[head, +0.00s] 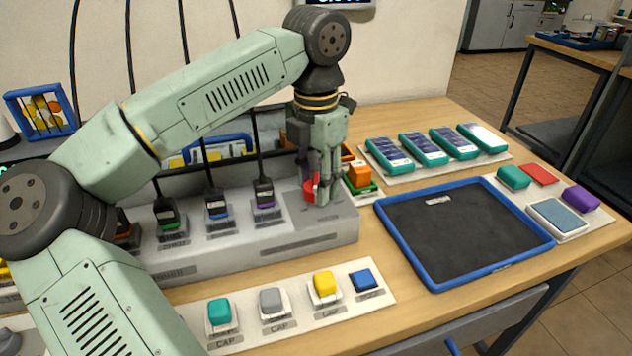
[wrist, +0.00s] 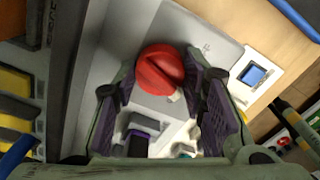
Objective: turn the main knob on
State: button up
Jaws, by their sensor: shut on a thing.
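The red main knob (head: 309,189) sits on the right end of the grey charging console (head: 335,226). In the wrist view the round red knob (wrist: 158,68) lies between my two fingers, with a small pale mark at its lower right edge. My gripper (head: 322,198) points down over the knob and is shut on it; the fingers hide part of it in the head view. In the wrist view my gripper (wrist: 162,82) has purple-padded fingers on either side of the knob. I cannot tell which setting the mark points to.
Plugged black connectors (head: 264,192) stand left of the knob. A blue-rimmed dark tray (head: 465,232) lies at the right. A white strip of coloured caps (head: 298,309) lies in front, and several teal battery packs (head: 425,149) lie behind the tray.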

aim_at(316, 179)
jog(key=m, duration=0.5)
jog(key=shift+m, duration=0.3)
dwell(0.4)
jog(key=o, duration=1.2)
notch_tip(316, 179, up, 12)
jog(key=shift+r, duration=0.1)
